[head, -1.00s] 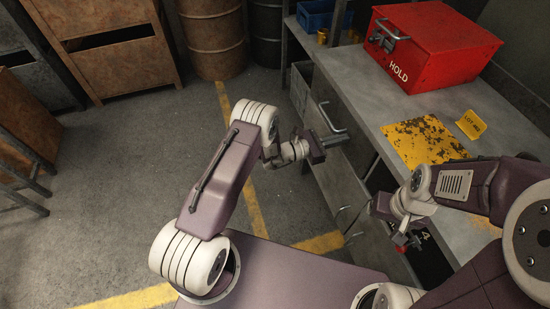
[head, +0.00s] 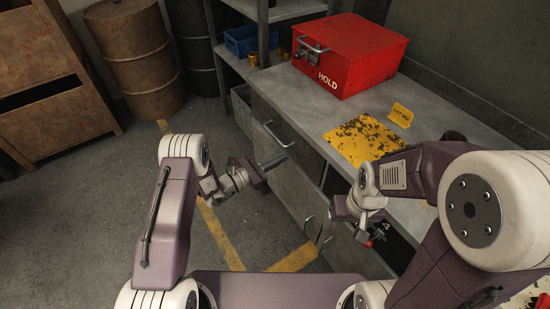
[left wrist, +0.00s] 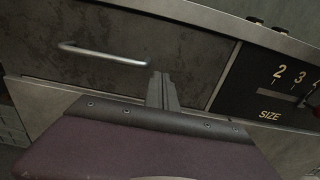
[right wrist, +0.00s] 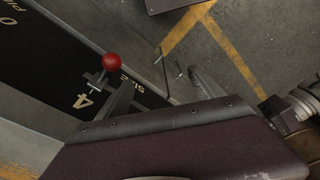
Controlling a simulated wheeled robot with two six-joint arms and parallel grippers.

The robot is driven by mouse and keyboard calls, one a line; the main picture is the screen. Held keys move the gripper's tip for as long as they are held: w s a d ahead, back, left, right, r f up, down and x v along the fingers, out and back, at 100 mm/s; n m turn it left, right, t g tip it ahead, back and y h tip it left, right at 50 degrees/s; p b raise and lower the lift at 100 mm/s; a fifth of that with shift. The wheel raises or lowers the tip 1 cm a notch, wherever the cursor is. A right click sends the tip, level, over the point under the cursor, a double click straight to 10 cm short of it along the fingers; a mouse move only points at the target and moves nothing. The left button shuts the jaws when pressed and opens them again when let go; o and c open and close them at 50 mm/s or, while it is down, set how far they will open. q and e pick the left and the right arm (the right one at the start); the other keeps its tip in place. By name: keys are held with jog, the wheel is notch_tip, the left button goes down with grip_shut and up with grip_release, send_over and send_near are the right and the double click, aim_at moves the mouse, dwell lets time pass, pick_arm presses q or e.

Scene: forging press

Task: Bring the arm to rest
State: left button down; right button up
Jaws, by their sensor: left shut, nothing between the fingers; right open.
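My left gripper (head: 272,162) is shut and empty, in front of the grey bench's drawers. In the left wrist view its fingers (left wrist: 163,92) are together just below and right of a bar handle (left wrist: 105,54), apart from it in the picture. My right gripper (head: 366,238) is low at the bench front, beside a red knob (head: 369,244), its fingers partly hidden in the head view. In the right wrist view the fingers (right wrist: 165,92) are spread with nothing held. The red knob (right wrist: 112,62) shows by the left fingertip, over a black panel marked SIZE and 4.
The bench (head: 278,98) carries a red HOLD box (head: 345,62), a worn yellow plate (head: 362,138) and a yellow tag (head: 401,115). The floor (head: 80,215) at left is clear.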

pick_arm(q)
jog(key=v, duration=0.3)
jog(key=shift+s+a, duration=0.25)
jog(key=shift+a, duration=0.05)
